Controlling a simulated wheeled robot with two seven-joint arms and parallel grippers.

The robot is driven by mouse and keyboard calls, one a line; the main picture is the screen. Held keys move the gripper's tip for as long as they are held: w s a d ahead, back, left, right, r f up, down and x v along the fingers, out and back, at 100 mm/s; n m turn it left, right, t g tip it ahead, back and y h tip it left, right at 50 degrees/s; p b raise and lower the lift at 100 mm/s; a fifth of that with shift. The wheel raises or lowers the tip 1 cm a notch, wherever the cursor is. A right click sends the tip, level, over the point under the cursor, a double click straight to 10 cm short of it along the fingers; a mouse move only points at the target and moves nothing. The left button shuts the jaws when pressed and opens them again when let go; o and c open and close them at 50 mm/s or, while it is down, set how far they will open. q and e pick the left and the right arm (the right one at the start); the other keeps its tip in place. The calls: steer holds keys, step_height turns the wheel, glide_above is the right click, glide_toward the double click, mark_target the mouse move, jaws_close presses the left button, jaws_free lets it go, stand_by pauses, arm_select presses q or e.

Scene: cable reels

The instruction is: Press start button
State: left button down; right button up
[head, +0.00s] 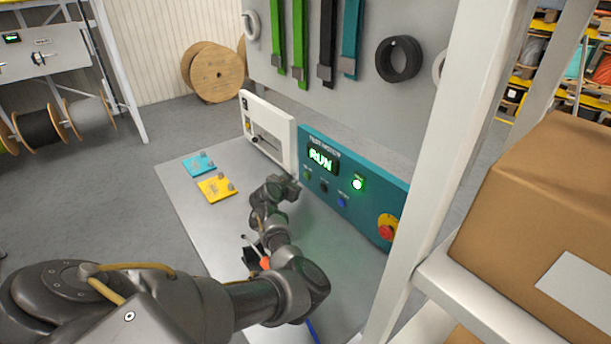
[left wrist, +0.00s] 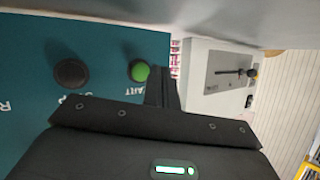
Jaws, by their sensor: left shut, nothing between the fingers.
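The teal test panel (head: 370,205) stands at the back of the grey bench, and its display (head: 322,160) reads RUN in green. A green button (head: 307,174) sits at its left, then a black button (head: 324,186) and a blue one (head: 342,201). A round green lamp (head: 357,184) is lit. My left gripper (head: 295,184) is shut and empty, close in front of the panel near the green button. In the left wrist view the shut fingers (left wrist: 162,88) are beside the green button (left wrist: 139,71); contact cannot be told. My right gripper is out of view.
A red stop knob (head: 386,231) is at the panel's right. A white box (head: 268,133) stands left of the panel. Cyan (head: 199,164) and yellow (head: 216,189) plates lie on the bench. A white shelf post (head: 437,150) and a carton (head: 545,210) are at right.

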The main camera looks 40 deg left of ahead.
arm_select(q)
steer(key=shift+s+a+p, duration=0.25)
steer(key=shift+s+p, duration=0.05)
steer(key=shift+s, duration=0.45)
steer(key=shift+s+a+p, duration=0.2)
steer(key=shift+s+p, duration=0.05)
steer(key=shift+s, duration=0.5)
steer(key=shift+a, duration=0.1)
